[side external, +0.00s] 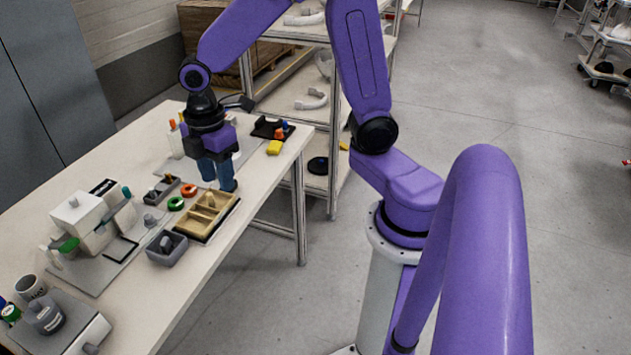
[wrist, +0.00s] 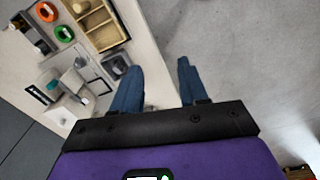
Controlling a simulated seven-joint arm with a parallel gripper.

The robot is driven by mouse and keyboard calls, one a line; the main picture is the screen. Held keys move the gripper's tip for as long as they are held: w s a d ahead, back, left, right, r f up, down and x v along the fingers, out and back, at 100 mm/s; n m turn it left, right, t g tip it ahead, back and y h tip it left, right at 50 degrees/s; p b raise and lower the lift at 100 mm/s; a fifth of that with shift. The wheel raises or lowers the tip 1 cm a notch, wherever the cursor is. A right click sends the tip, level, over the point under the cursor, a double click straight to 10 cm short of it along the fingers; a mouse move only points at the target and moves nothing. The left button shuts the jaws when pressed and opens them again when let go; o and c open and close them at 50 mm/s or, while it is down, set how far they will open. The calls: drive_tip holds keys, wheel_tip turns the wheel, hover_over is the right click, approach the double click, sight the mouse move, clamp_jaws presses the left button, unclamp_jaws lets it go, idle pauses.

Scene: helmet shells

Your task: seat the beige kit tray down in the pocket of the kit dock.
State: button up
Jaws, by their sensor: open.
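The beige kit tray (side external: 199,223) lies near the table's right edge in the side view, a shallow box with compartments and a small grey part inside. It also shows at the top of the wrist view (wrist: 106,39). A thin dark edge shows under its near side, perhaps the kit dock; I cannot tell whether the tray sits in a pocket. My gripper (side external: 218,186) has blue fingers pointing down, just beyond the tray's far end in the side view. In the wrist view my gripper (wrist: 156,62) is open, with nothing between the fingers and the tray off to the upper left.
A grey bin (side external: 167,252) stands close beside the tray. A red ring (side external: 188,190), a green ring (side external: 175,203) and a small dark holder (side external: 160,190) lie behind it. White boxes (side external: 85,215) crowd the left.

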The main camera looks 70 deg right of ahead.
drive_tip(key=s+d+r+m, duration=0.1)
drive_tip(key=s+r+m, duration=0.1)
drive_tip(key=s, duration=1.8)
drive_tip(key=shift+r+m, duration=0.25)
drive_tip(key=shift+m, duration=0.25)
drive_tip(key=shift+d, duration=0.1)
idle(0.4)
